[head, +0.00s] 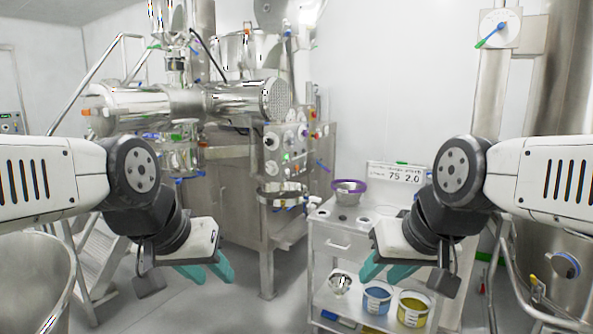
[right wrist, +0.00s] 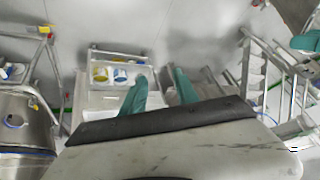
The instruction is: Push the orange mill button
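A steel machine with a control panel (head: 288,150) stands left of centre in the head view. Small round knobs and lit buttons sit on its face, including a green one (head: 287,157). A reddish button (head: 312,112) shows near the panel's upper right; I cannot tell which button is the orange mill button. My left gripper (head: 208,271), with teal fingers, is open and empty in front of and below the machine. My right gripper (head: 376,278) is open and empty in front of the cart; its spread fingers also show in the right wrist view (right wrist: 160,90).
A steel cart (head: 335,243) carries a purple-rimmed bowl (head: 348,187) on top, with a blue tub (head: 376,299) and a yellow tub (head: 413,308) below. Steps with a handrail (head: 102,55) stand left. A large steel vessel (head: 565,270) stands right.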

